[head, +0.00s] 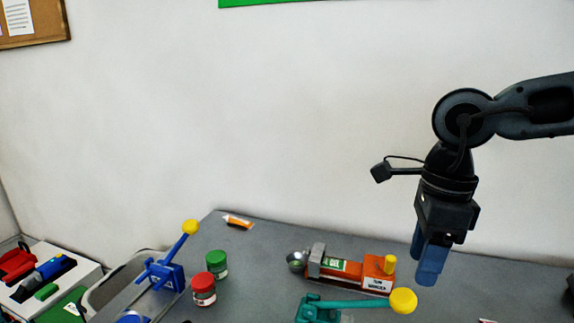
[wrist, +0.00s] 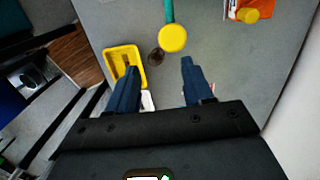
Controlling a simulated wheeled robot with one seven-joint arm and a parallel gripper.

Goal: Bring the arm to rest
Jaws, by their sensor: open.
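My gripper (head: 430,262) hangs pointing down over the right part of the grey table (head: 250,255) in the head view. In the wrist view my gripper (wrist: 158,82) shows two blue fingers spread apart with nothing held between them. A yellow knob on a teal lever device (head: 318,308) lies beyond the fingertips, apart from them. The arm is bent, with its forearm coming in from the right edge.
An orange device (head: 345,273) stands just left of my gripper. Red (head: 203,290) and green (head: 217,263) jars and a blue lever device (head: 165,275) stand farther left. A yellow tray (wrist: 125,66) is near the table edge. A white wall stands behind.

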